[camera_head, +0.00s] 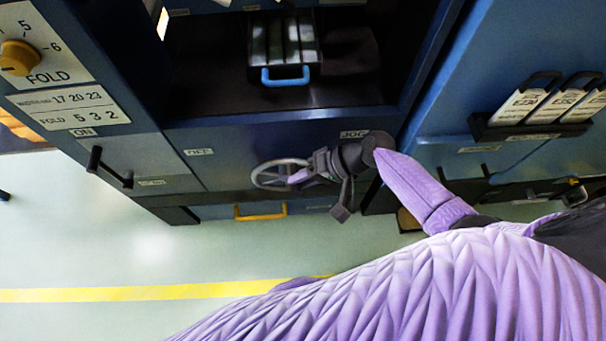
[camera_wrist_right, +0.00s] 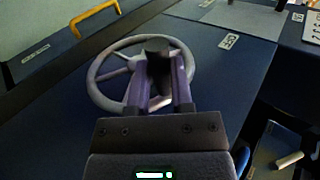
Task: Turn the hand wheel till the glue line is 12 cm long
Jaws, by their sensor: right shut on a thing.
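The grey hand wheel (camera_head: 270,175) sits on the front of the blue machine, below the dark opening. My right gripper (camera_head: 310,172) reaches it from the right and is shut on the wheel's rim side. In the right wrist view the spoked wheel (camera_wrist_right: 108,75) shows behind the fingers of my right gripper (camera_wrist_right: 165,85), which cover part of its rim. The exact contact is hidden by the fingers. No glue line can be made out in either view. My left gripper is in neither view.
A case-like block with a blue handle (camera_head: 286,78) sits in the dark opening above. A yellow handle (camera_head: 260,212) is below the wheel. A black lever (camera_head: 110,170) and yellow knob (camera_head: 18,58) are at left. Labelled holders (camera_head: 540,105) hang at right. The floor in front is clear.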

